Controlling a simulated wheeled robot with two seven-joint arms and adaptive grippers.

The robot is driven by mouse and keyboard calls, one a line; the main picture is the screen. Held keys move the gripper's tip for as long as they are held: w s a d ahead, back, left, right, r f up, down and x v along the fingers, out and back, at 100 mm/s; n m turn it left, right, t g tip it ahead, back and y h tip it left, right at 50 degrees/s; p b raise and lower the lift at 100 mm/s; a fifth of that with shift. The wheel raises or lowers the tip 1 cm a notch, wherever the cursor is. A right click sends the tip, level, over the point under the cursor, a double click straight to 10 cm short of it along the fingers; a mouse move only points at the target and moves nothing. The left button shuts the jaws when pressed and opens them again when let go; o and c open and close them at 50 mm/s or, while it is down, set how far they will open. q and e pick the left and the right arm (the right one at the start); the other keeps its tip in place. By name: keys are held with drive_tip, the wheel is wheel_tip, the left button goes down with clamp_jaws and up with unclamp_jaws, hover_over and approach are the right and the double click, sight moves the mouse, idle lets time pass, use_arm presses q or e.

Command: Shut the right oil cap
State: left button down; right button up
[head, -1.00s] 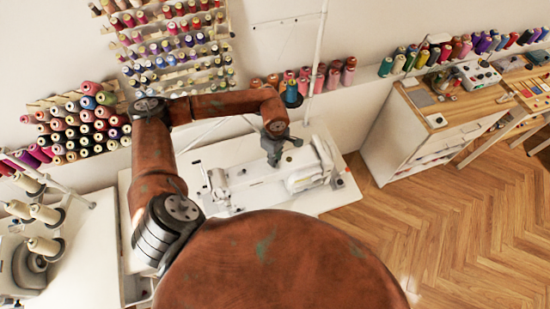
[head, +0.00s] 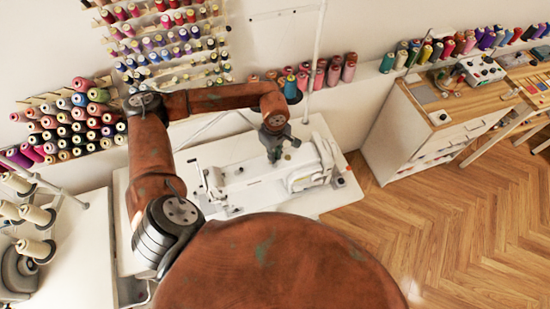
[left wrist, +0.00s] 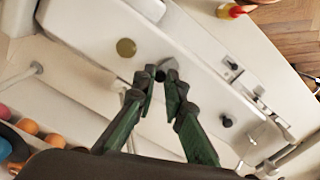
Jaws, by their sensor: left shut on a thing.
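The white sewing machine (head: 312,168) lies on a white table. My left gripper (head: 274,155) points down over it. In the left wrist view the machine body (left wrist: 80,25) fills the upper middle. The fingertips of my left gripper (left wrist: 160,76) are close together there, around a small dark round piece that looks like the oil cap (left wrist: 160,75); they partly hide it. A round brass-coloured disc (left wrist: 126,47) lies on the machine just beside the fingertips. I cannot tell whether the held cap is seated. My right gripper is not in view.
Several thread spools stand along the wall ledge (head: 320,78) behind the machine. A white cabinet with a wooden top (head: 440,118) is at the right, with open wooden floor (head: 400,230) in front. A thread stand (head: 35,215) is at the left.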

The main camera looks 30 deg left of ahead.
use_arm(q)
drive_tip(key=m+b, duration=0.9)
drive_tip(key=b, duration=0.1)
drive_tip(key=shift+f, duration=0.35)
drive_tip(key=shift+r+m+b, duration=0.2)
drive_tip(key=shift+m+b, duration=1.55)
drive_tip(key=shift+m, duration=0.35)
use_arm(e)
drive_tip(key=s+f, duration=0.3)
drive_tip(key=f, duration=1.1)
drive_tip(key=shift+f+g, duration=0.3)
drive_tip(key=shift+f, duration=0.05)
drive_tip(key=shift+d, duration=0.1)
use_arm(q)
drive_tip(key=c, duration=2)
unclamp_jaws()
drive_tip(key=shift+r, duration=0.1)
drive_tip(key=shift+w+r, duration=0.1)
drive_tip(key=shift+r, duration=0.05)
wheel_tip(320, 180, up, 12)
drive_tip(key=shift+f, duration=0.1)
